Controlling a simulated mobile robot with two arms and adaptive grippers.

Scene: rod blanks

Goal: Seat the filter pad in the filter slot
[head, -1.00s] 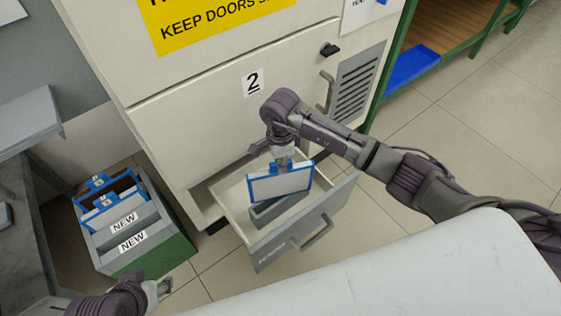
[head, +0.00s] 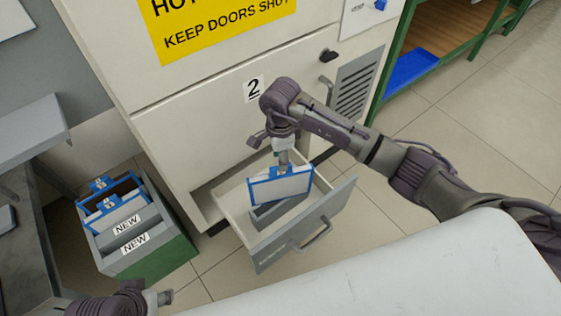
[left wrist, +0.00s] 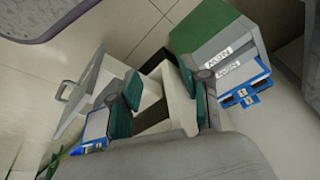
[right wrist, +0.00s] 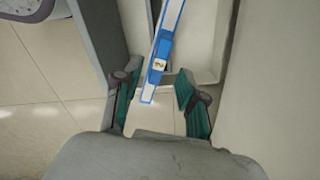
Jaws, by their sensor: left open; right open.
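The blue-framed filter pad (head: 281,186) stands in the pulled-out drawer, above the grey filter slot (head: 265,217); its lower edge overlaps the slot, and I cannot tell how deep it sits. My right gripper (head: 284,172) is open at the pad's top. In the right wrist view the pad's blue edge and tab (right wrist: 157,66) show between and beyond the open fingers (right wrist: 155,80), with floor seen on either side. My left gripper (head: 165,297) is open and empty at the lower left. The left wrist view also shows the pad (left wrist: 97,124).
The drawer front (head: 300,232) sticks out from the machine numbered 2. A grey-green box (head: 160,252) labelled NEW holds blue-framed pads (head: 115,212) at the left. A grey bench (head: 50,240) stands beside it. Tiled floor is clear right of the drawer.

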